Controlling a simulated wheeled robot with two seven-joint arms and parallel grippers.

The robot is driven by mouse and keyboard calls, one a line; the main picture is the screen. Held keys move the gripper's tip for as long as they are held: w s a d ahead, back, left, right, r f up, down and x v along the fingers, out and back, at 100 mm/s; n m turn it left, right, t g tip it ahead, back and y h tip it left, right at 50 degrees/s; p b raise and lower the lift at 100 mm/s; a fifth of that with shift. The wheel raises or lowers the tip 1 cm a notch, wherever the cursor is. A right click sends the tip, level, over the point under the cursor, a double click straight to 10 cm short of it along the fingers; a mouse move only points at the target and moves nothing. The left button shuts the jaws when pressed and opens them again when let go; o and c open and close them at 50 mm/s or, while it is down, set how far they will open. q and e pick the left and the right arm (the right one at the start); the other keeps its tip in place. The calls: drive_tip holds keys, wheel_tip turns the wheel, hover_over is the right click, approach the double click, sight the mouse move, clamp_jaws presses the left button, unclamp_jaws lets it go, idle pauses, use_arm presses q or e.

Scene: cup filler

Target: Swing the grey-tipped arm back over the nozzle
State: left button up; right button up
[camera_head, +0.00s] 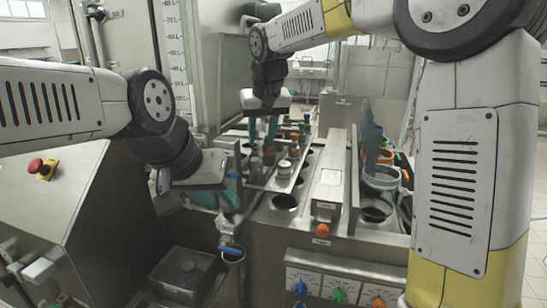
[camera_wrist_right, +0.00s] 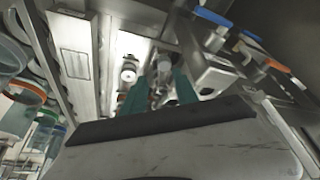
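My right gripper (camera_head: 262,136) points down over the back left of the filler's steel deck, its teal fingers apart. A small grey piece (camera_head: 256,163) stands just below them; it looks like the grey-tipped arm's end. In the right wrist view, a grey cylindrical piece (camera_wrist_right: 163,70) shows between the fingers (camera_wrist_right: 160,88); I cannot tell whether they touch it. The nozzle under or beside it cannot be made out. My left gripper (camera_head: 218,198) is lower and nearer, its teal fingers apart, above a blue-handled valve (camera_head: 229,243) at the filler's front left.
A white-topped knob (camera_head: 284,167) and round holes (camera_head: 285,201) lie on the deck. A long steel cover (camera_head: 330,180) with an orange knob (camera_head: 322,230) runs along its right. Cups (camera_head: 381,178) stand further right. Blue-tipped (camera_wrist_right: 213,17) and orange-tipped (camera_wrist_right: 276,65) arms show in the wrist view.

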sight(255, 159)
drive_tip(key=x, duration=0.5)
drive_tip(key=a+x, duration=0.1)
drive_tip(key=x, duration=0.2)
drive_tip(key=shift+w+a+f, duration=0.1)
drive_tip(key=shift+w+f, duration=0.1)
drive_tip(key=shift+w, duration=0.05)
drive_tip(key=shift+c, duration=0.3)
clamp_jaws()
drive_tip(key=shift+r, duration=0.1)
idle(0.9)
